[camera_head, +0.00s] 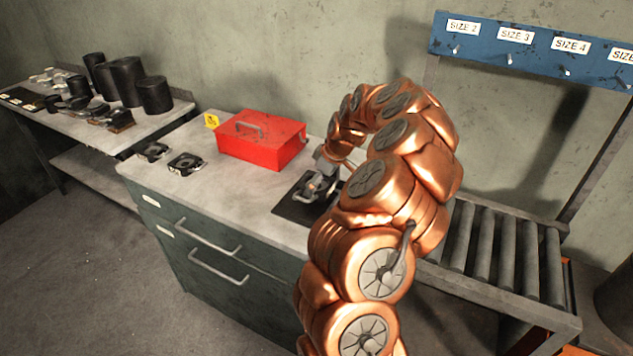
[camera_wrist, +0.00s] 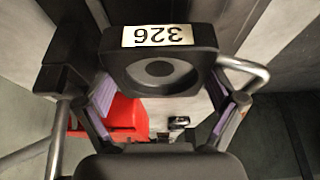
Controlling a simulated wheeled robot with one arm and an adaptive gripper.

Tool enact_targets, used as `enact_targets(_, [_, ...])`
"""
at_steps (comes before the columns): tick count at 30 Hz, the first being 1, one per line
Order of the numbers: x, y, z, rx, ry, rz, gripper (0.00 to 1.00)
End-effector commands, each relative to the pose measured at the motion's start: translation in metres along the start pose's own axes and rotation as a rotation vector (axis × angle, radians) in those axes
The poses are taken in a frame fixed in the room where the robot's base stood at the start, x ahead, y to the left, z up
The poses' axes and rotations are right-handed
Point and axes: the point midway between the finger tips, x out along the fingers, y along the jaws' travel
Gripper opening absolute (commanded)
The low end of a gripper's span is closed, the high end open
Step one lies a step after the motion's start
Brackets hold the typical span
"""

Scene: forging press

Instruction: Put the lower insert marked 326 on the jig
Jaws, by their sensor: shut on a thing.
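The lower insert marked 326 (camera_wrist: 165,68) is a dark block with a round recess and a white label, which reads upside down in the wrist view. My gripper (camera_wrist: 163,108) has its purple-padded fingers on either side of the insert and is shut on it. In the head view my gripper (camera_head: 322,178) is low over a black plate (camera_head: 290,209) on the cabinet top, apparently the jig's base. Metal parts around the gripper and my arm hide the insert there. I cannot tell whether the insert touches the jig.
A red box (camera_head: 262,140) stands left of the plate, behind it a yellow sign (camera_head: 211,120). Two dark parts (camera_head: 187,163) (camera_head: 153,152) lie further left on the cabinet. A side table (camera_head: 150,125) holds black cylinders. A roller conveyor (camera_head: 495,250) is at right.

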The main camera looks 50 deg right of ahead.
Motion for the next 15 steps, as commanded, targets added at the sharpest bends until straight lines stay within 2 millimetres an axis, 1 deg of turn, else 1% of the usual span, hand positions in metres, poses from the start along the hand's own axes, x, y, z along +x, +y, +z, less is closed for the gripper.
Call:
enact_targets(2, [0.002,0.001,0.001,0.001,0.001,0.002,0.24])
enact_targets(9, [0.024,0.0,0.01,0.002,-0.001,0.001,0.24])
enact_targets(15, [0.028,0.001,0.011,0.001,0.002,0.004,0.24])
